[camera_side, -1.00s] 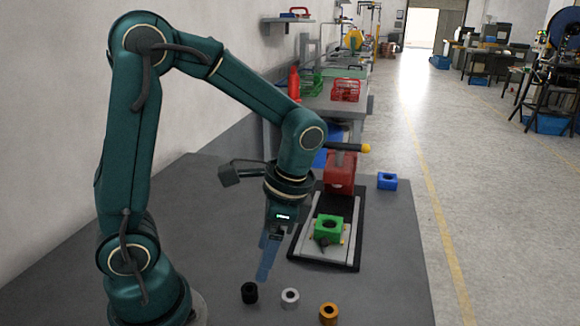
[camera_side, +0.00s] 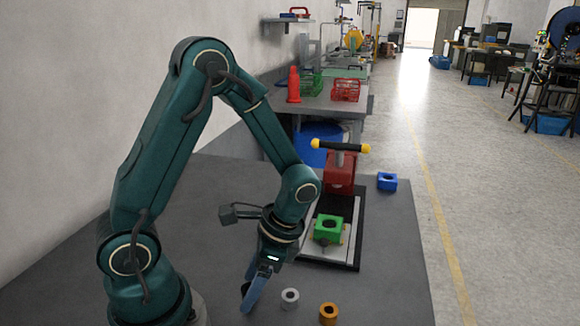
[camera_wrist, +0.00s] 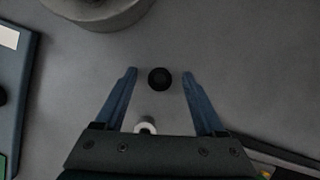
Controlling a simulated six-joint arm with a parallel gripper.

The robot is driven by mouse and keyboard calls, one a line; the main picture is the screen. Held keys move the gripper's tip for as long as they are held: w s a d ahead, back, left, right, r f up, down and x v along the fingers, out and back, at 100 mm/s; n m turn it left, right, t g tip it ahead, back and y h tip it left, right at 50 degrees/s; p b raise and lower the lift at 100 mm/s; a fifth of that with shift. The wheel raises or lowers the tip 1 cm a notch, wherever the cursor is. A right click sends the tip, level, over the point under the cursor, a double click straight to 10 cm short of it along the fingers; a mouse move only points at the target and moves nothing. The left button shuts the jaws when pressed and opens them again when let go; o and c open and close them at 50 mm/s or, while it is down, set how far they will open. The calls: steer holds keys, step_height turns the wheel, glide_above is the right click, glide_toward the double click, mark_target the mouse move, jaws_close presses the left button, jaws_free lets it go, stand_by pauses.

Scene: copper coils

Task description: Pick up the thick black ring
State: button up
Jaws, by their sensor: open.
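The thick black ring (camera_wrist: 159,79) stands on the grey table. In the wrist view it lies between and near the tips of the two blue fingers, with a gap on each side. In the side view only a dark part of the ring (camera_side: 245,289) shows; my gripper (camera_side: 247,296) hides the rest. My gripper also shows in the wrist view (camera_wrist: 159,72), open and empty, its fingers spread around the ring's position. I cannot tell the exact height of the fingertips above the table.
A white ring (camera_side: 290,298) stands just right of the gripper, and an orange ring (camera_side: 328,313) further right. A green block (camera_side: 328,228) sits on the press fixture with a red body (camera_side: 341,175). A blue block (camera_side: 387,181) lies at the back right.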

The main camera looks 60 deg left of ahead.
jaws_close()
steer(key=shift+r, duration=0.2)
